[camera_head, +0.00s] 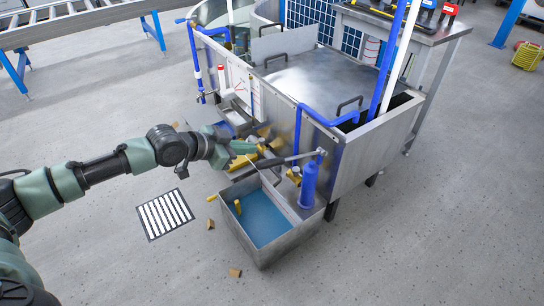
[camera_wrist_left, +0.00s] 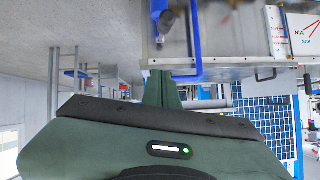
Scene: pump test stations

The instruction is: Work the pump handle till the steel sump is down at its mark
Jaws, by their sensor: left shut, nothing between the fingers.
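The steel sump (camera_head: 288,246) is an open box on the floor with blue water in it; I cannot make out a level mark. A blue upright pump (camera_head: 309,187) stands at its right end. The grey pump handle (camera_head: 290,159) runs left from the pump's top, nearly level, over the sump's far side. My left gripper (camera_head: 246,158) is shut and empty, close to the handle's left end; I cannot tell whether they touch. In the left wrist view its closed green fingers (camera_wrist_left: 163,89) show with nothing between them. My right gripper is not in view.
A steel tank (camera_head: 375,150) with blue pipes (camera_head: 299,130) stands behind the sump. Yellow fittings lie close around the gripper. A striped floor grate (camera_head: 165,214) and small brown blocks (camera_head: 234,272) lie on the floor. The front floor is mostly clear.

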